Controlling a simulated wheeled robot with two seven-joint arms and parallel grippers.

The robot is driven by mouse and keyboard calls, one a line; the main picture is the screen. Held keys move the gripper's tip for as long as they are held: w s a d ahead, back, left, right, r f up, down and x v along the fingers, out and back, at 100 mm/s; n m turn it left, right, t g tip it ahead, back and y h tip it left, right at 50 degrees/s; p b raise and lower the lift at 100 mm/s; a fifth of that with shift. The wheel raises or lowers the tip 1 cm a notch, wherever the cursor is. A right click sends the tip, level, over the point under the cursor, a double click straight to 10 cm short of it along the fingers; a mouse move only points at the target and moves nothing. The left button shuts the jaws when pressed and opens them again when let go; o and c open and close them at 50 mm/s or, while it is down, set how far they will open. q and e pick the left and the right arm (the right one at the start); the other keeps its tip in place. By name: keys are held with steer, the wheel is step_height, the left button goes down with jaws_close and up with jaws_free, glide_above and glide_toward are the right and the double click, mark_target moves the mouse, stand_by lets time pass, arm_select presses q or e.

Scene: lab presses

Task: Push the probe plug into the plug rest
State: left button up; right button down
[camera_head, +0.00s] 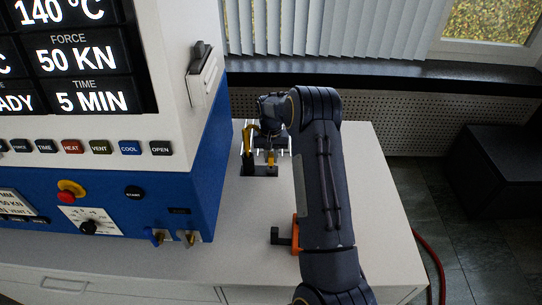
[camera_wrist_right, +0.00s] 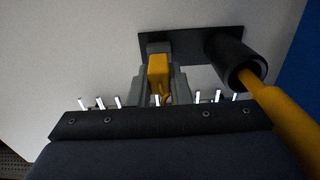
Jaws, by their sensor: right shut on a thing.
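My right gripper (camera_wrist_right: 158,88) is shut on a small yellow plug (camera_wrist_right: 158,72), with a grey finger on each side of it. The plug's far end meets or lies in front of a small dark block on a black base plate (camera_wrist_right: 188,42); I cannot tell how deep it sits. In the head view the right gripper (camera_head: 270,152) is over the black base plate (camera_head: 262,171) on the white bench, beside the blue press. My left gripper is out of view.
A black tube (camera_wrist_right: 236,62) on the same plate has a thick yellow rod (camera_wrist_right: 285,115) in it, close beside the right gripper. The press (camera_head: 170,185) stands to the left. An orange and black fixture (camera_head: 284,236) sits under my forearm. Bare bench (camera_head: 375,190) lies to the right.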

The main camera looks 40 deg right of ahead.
mark_target(271, 154)
steer(key=shift+f+b, duration=0.6)
steer(key=shift+f, duration=0.3)
steer(key=c, duration=1.3)
jaws_free()
steer(key=shift+o, duration=0.2)
steer(key=shift+r+b, duration=0.45)
steer(key=shift+r, duration=3.45)
steer(key=shift+r, duration=0.1)
steer(key=s+a+r+n+t+y, duration=0.2)
steer(key=s+a+r+n+t, duration=0.1)
steer(key=s+a+r, duration=1)
steer(key=s+a+f+n+t+y, duration=0.1)
steer(key=s+a, duration=0.5)
steer(key=s, duration=0.3)
steer(key=s+a+n+t, duration=0.1)
steer(key=s+a+n, duration=0.1)
steer(key=s+a, duration=0.4)
steer(key=s, duration=0.3)
steer(key=shift+s+a+f+t+y, duration=0.2)
steer(key=shift+f+t+y, duration=0.1)
steer(key=shift+f+y, duration=0.1)
